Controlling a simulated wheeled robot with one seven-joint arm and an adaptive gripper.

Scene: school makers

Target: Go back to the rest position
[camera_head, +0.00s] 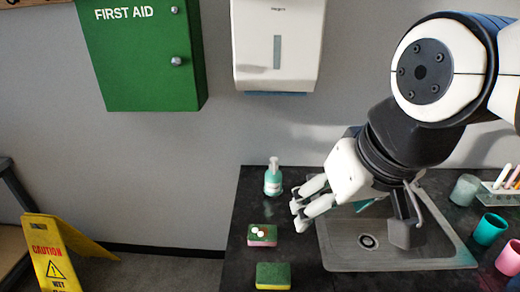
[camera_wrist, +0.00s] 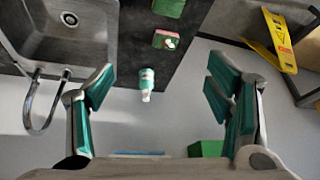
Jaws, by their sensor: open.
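My gripper (camera_head: 306,204) is in the head view above the left edge of the sink, with its fingertips pointing left. In the wrist view my gripper (camera_wrist: 160,95) shows its two fingers with teal pads spread wide apart. Nothing is between the pads. A soap bottle with teal liquid (camera_head: 272,180) stands on the dark counter behind and left of the fingers. It also shows in the wrist view (camera_wrist: 146,80), beyond the gap. A green and pink sponge (camera_head: 262,235) with small white pieces on top lies left of the fingertips, apart from them.
A second sponge, green and yellow (camera_head: 273,276), lies nearer on the counter (camera_head: 236,262). The sink (camera_head: 345,259) has a curved faucet. Teal (camera_head: 490,229) and pink (camera_head: 509,259) cups stand right. A paper dispenser (camera_head: 277,45) and green first-aid box (camera_head: 140,65) hang on the wall. A yellow caution sign (camera_head: 52,255) stands left.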

